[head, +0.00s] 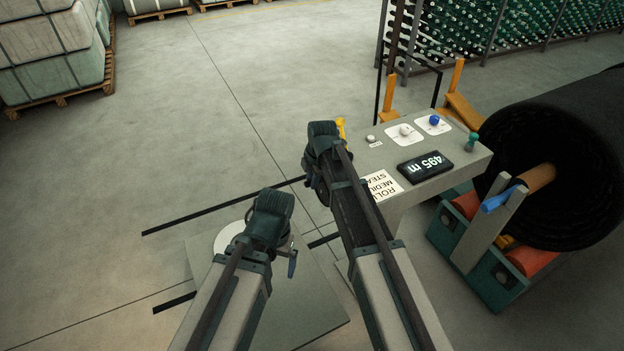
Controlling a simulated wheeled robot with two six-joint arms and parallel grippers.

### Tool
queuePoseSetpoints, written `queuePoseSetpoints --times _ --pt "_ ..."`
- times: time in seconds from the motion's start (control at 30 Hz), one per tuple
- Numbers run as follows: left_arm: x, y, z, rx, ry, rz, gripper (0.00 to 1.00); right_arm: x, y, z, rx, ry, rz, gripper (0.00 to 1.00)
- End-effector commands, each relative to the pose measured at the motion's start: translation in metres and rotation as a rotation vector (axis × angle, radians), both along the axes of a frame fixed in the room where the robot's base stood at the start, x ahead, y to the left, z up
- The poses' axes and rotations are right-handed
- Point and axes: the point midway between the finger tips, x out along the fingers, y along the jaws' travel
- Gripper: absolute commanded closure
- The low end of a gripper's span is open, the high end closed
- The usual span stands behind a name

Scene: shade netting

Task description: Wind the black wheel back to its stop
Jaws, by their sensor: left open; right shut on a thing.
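I cannot make out the black wheel; the near left end of the grey console (440,160) is covered by my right arm. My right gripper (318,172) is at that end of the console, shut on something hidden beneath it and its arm. My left gripper (270,218) is lower and to the left, open, above a grey floor plate, apart from the console. Its fingertips are mostly hidden. The console's dark display (425,166) reads 495 m, upside down in this view.
The console top carries a white knob (405,130), a blue knob (434,120) and a green-topped peg (472,141). A big black roll (550,140) lies on a green stand at the right. A pale disc (230,238) lies under my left gripper. Open floor spreads to the left.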

Motion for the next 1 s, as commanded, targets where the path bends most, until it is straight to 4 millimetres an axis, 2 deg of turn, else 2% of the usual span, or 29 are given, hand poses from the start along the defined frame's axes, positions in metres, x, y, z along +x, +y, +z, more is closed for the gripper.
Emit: queuePoseSetpoints --times 0.37,0.67,1.0 --pt "0.000 0.000 0.002 0.000 0.000 0.000 0.00 0.006 0.002 0.000 -0.016 0.038 0.000 1.00" --pt "0.000 0.000 0.005 0.000 0.000 0.000 0.00 0.023 0.009 -0.002 -0.091 0.220 0.002 1.00" --pt "0.000 0.000 -0.007 0.000 0.000 0.000 0.00 0.036 0.015 -0.010 -0.181 0.439 0.000 1.00"
